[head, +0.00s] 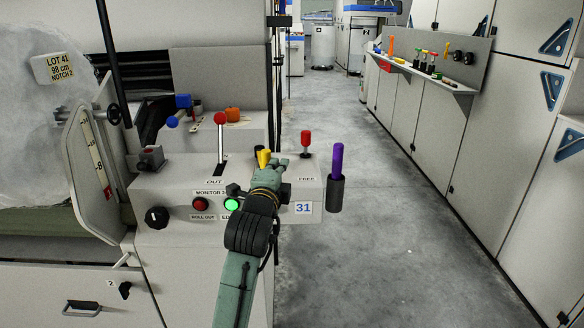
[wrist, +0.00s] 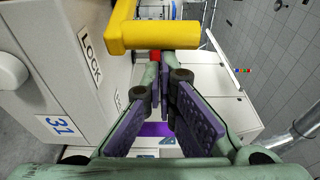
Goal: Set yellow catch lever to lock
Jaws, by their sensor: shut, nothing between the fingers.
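The yellow catch lever (head: 264,157) stands on the light grey control box, partly hidden behind my gripper. In the wrist view the yellow lever (wrist: 155,36) is a thick bent bar crossing the top of the picture, just past my fingertips. My gripper (head: 280,164) is shut and empty beside the lever, on its right in the head view. In the wrist view my gripper (wrist: 166,84) shows its purple-padded fingers close together. I cannot tell whether they touch the lever. A LOCK label (wrist: 90,57) shows in the wrist view; a FREE label (head: 307,179) shows right of my gripper.
A red-knobbed lever (head: 220,120) and a smaller red knob (head: 305,138) stand on the box either side of my gripper. A purple handle (head: 337,160) sits in a dark holder at its right end. The aisle floor (head: 370,230) to the right is clear.

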